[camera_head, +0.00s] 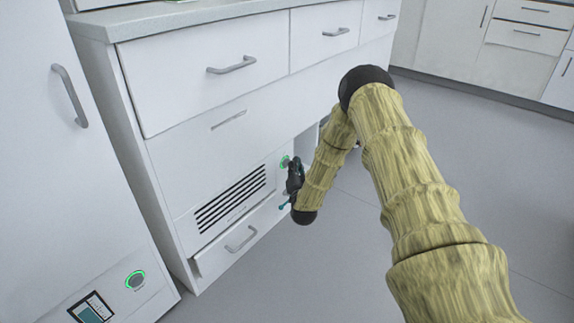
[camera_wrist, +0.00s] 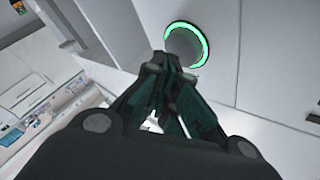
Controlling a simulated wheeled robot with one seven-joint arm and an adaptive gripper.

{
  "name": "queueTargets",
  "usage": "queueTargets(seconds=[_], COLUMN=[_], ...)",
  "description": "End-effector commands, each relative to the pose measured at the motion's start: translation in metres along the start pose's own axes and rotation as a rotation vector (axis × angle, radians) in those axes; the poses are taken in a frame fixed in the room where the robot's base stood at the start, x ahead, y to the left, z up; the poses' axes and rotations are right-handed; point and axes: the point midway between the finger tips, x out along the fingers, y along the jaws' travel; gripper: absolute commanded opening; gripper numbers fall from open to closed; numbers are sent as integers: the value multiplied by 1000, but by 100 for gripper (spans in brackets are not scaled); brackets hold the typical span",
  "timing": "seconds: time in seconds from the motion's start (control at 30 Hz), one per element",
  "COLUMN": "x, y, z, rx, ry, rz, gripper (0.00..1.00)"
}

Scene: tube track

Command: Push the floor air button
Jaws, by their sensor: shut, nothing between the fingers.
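A round grey button with a lit green ring (camera_wrist: 186,45) sits on a white panel in the wrist view. In the head view a green-ringed button (camera_head: 284,161) shows low on the white cabinet front, partly covered by my gripper. My gripper (camera_wrist: 168,62) is shut and empty. Its dark teal fingertips reach the lower left edge of the ring in the picture and hide a little of it. I cannot tell whether they touch the button. No label on this button is readable.
A second green-ringed button (camera_head: 135,281) is at the lower left, beside a small display (camera_head: 92,309). A black vent grille (camera_head: 231,198) and a drawer with a handle (camera_head: 241,239) are left of my gripper. The grey floor (camera_head: 490,150) to the right is clear.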

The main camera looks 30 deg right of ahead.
Motion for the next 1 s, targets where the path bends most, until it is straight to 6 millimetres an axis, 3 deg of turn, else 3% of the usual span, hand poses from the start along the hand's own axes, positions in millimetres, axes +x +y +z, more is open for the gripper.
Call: queueTargets(seconds=[1.0], x=[6], y=[-5], z=[5], rx=[0], ry=[-1], rz=[0], gripper=[0])
